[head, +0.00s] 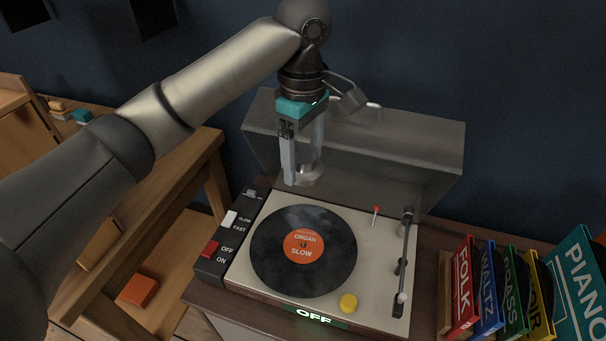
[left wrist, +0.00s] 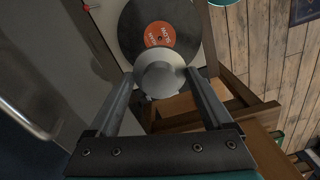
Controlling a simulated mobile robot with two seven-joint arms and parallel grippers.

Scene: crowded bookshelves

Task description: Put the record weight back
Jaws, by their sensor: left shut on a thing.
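My left gripper (head: 301,180) points down over the back of the record player, shut on the silver record weight (head: 308,174). In the left wrist view the round weight (left wrist: 160,80) sits between the two fingertips (left wrist: 160,76), in front of part of the record. The black record (head: 335,238) lies on the turntable, its orange label (head: 303,253) reading ORGAN SLOW. It also shows in the left wrist view (left wrist: 178,18). The weight is held above and behind the label, apart from the record. My right gripper is not in view.
The raised grey lid (head: 400,150) stands behind. The tonearm (head: 405,245) is at the right, off the record, near a red-tipped lever (head: 376,210). A yellow knob (head: 348,302) is in front; the display (head: 314,317) reads OFF. Record sleeves (head: 463,285) stand at right.

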